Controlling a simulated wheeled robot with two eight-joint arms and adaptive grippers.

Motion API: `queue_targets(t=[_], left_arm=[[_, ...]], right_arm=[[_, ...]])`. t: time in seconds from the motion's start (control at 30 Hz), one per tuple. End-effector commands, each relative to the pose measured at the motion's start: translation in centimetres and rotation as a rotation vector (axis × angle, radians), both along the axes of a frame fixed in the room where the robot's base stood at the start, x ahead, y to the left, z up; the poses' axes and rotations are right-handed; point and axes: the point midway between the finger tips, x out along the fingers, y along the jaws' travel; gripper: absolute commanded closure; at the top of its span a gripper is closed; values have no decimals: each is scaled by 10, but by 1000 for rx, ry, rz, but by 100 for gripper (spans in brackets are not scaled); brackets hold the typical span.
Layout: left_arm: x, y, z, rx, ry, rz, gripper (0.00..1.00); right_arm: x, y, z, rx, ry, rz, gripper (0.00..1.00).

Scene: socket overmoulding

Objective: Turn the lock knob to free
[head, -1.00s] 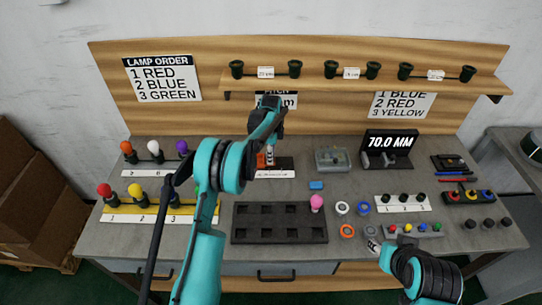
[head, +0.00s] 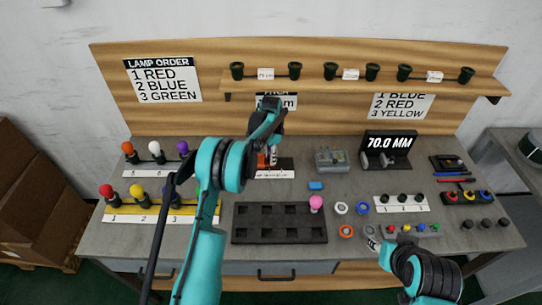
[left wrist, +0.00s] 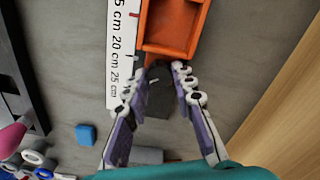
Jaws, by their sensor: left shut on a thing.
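The lock knob (left wrist: 158,94) looks like a dark grey block below the orange slide in the left wrist view. My left gripper (left wrist: 160,73) is shut on it, with one finger on each side. The orange slide (left wrist: 168,30) is an open-topped box beside a white scale (left wrist: 121,50) marked in cm. In the head view, my left gripper (head: 269,154) reaches down at this fixture, and the arm hides most of the knob. My right gripper (head: 374,243) is low at the right, by the front of the bench; its fingers are too small to read.
A black tray (head: 238,237) with square pockets lies in front of the fixture. A blue block (head: 316,185) and a grey device (head: 332,160) are to its right. A screen (head: 389,142) reads 70.0 MM. Coloured lamps stand on strips at the left.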

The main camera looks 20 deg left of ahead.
Motion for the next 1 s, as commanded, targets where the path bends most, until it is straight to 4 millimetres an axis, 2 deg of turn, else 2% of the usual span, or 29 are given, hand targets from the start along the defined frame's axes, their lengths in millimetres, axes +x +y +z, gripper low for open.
queue_targets(t=[0.6, 0.63, 0.7, 1.0], left_arm=[[0, 0, 0, 0, 0, 52, 100], [0, 0, 0, 0, 0, 52, 72], [0, 0, 0, 0, 0, 52, 54], [0, 0, 0, 0, 0, 50, 54]], right_arm=[[0, 0, 1, 0, 0, 0, 60], [0, 0, 1, 0, 0, 0, 60], [0, 0, 1, 0, 0, 0, 60], [0, 0, 1, 0, 0, 0, 60]])
